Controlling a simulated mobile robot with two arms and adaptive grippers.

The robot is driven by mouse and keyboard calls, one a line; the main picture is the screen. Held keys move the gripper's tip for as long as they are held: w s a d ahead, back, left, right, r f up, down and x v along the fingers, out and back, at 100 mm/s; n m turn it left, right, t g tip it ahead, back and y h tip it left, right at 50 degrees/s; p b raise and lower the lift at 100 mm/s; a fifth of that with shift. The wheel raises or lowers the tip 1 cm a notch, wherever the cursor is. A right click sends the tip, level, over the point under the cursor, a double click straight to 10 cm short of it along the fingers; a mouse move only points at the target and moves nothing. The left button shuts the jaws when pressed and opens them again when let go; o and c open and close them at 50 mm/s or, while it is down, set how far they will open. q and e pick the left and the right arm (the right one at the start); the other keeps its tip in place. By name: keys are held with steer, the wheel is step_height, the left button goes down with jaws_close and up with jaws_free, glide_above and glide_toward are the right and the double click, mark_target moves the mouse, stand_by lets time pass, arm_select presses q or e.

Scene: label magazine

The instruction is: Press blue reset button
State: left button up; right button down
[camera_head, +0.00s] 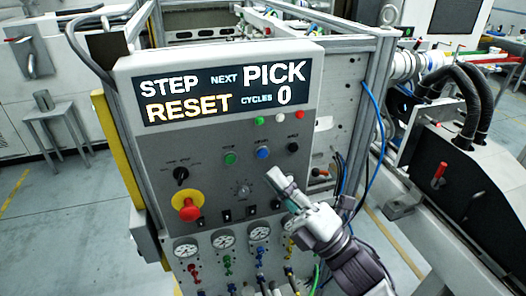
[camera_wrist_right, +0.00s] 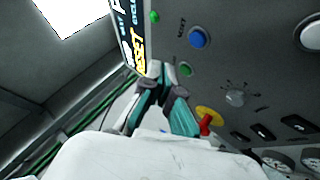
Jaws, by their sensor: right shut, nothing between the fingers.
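The blue reset button (camera_head: 263,153) sits on the grey control panel (camera_head: 215,182), between a green button (camera_head: 230,158) and a black button (camera_head: 293,147). My right gripper (camera_head: 278,178) is shut and empty, below and to the right of the blue button in the head view, apart from it in the picture. In the right wrist view the blue button (camera_wrist_right: 198,38) shows above and to the right of my shut fingertips (camera_wrist_right: 163,72). The gap to the panel is hard to judge. My left gripper is in neither view.
A display (camera_head: 220,93) above the buttons reads STEP RESET, NEXT PICK, CYCLES 0. A red emergency stop (camera_head: 187,208) on a yellow base and a black selector switch (camera_head: 181,174) stick out at the left. Gauges and coloured valves (camera_head: 223,239) line the lower panel.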

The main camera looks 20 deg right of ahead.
mark_target(263, 153)
steer(key=shift+w+a, duration=0.1)
steer(key=shift+w, duration=1.8)
steer(key=shift+w, duration=0.1)
steer(key=shift+w, duration=0.35)
steer(key=shift+w, duration=0.35)
stand_by(0.5)
steer(key=shift+s, duration=0.8)
